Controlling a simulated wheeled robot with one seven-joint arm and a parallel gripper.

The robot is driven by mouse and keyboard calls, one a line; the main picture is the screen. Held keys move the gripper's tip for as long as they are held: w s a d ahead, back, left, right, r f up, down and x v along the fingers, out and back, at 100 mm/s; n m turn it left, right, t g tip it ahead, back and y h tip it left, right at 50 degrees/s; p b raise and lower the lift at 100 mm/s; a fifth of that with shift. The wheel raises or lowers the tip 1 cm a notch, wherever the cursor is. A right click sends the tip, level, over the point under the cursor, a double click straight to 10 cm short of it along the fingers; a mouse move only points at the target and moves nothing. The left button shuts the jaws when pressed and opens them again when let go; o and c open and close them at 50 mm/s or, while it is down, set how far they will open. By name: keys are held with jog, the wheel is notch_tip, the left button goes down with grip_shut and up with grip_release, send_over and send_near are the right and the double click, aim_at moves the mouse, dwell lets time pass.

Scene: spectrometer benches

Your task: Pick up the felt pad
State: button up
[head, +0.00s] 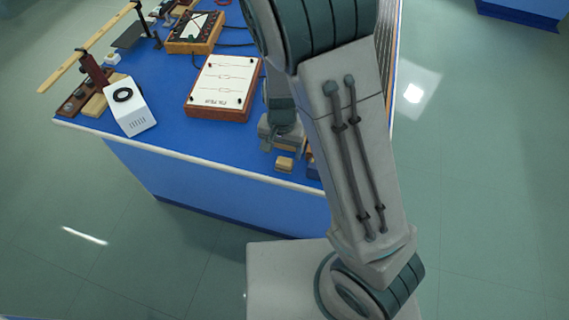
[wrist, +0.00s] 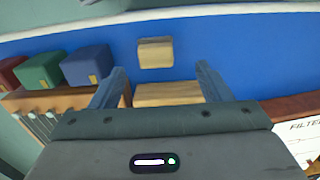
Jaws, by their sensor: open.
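A small tan block (wrist: 155,53), which looks like the felt pad, lies on the blue bench top near its pale edge in the wrist view. It also shows in the head view (head: 285,163), just in front of my gripper (head: 279,136). In the wrist view my gripper (wrist: 161,72) is open, its fingers spread left and right. The tan block lies a little beyond the fingertips, apart from them. A second, wider tan wooden piece (wrist: 167,94) lies between the fingers, partly hidden by the gripper body. Nothing is held.
Blue (wrist: 87,65), green (wrist: 40,71) and dark red blocks sit beside a wooden rack (wrist: 62,101) at the left of the wrist view. A white-topped wooden box (head: 222,84) stands left of my gripper in the head view. The bench edge (head: 215,160) is close.

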aim_at(284, 161)
jog(key=shift+d+f, duration=0.15)
jog(key=shift+f, duration=1.4)
jog(key=shift+d+f, duration=0.15)
jog(key=shift+f, duration=1.35)
jog(key=c, duration=1.1)
jog(key=shift+c, duration=0.2)
jog(key=shift+r, duration=0.1)
notch_tip(284, 161, up, 18)
jog(key=p, duration=0.1)
jog(key=shift+p, duration=0.4)
jog(key=shift+o, duration=0.8)
